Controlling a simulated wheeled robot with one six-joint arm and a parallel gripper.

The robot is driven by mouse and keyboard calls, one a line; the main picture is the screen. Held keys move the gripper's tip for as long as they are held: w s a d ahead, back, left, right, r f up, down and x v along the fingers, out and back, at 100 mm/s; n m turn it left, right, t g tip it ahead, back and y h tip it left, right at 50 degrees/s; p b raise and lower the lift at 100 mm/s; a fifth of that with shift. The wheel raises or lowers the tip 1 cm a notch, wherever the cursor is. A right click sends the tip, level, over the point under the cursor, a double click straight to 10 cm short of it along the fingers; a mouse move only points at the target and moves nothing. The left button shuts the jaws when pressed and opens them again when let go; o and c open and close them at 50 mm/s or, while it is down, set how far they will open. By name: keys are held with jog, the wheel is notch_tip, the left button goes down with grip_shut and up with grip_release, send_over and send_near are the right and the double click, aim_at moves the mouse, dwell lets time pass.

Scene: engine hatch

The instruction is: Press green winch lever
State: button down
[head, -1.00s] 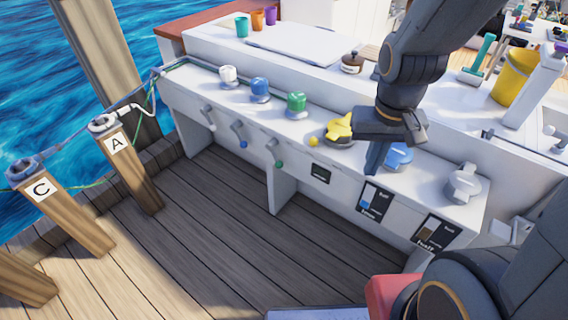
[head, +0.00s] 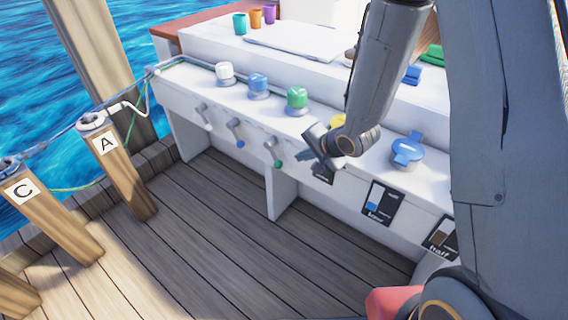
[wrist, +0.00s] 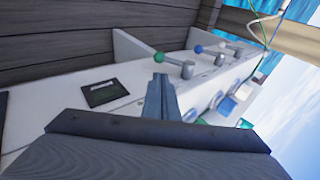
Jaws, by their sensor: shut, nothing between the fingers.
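The green winch lever (head: 271,150) is a grey handle with a green ball end on the front face of the white console (head: 180,104). The green winch drum (head: 297,98) stands on the console top above it. My gripper (head: 301,156) is shut and empty, just right of the lever in the head view, with a small gap showing. In the wrist view my shut fingers (wrist: 160,83) point toward the lever's green ball (wrist: 159,57), which appears just beyond their tips. I cannot tell the exact distance. My gripper and arm partly hide a yellow winch (head: 338,121).
The blue-tipped lever (head: 237,134) and white-tipped lever (head: 204,115) are to the left on the same face. A blue winch (head: 407,150) and labelled panels (head: 379,204) are to the right. A console support leg (head: 281,192) stands below. The deck in front is clear.

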aim_at(280, 164)
jog(key=b+x, duration=0.1)
jog(key=x, duration=1.3)
jog(key=shift+d+f, duration=0.1)
jog(key=shift+s, duration=0.1)
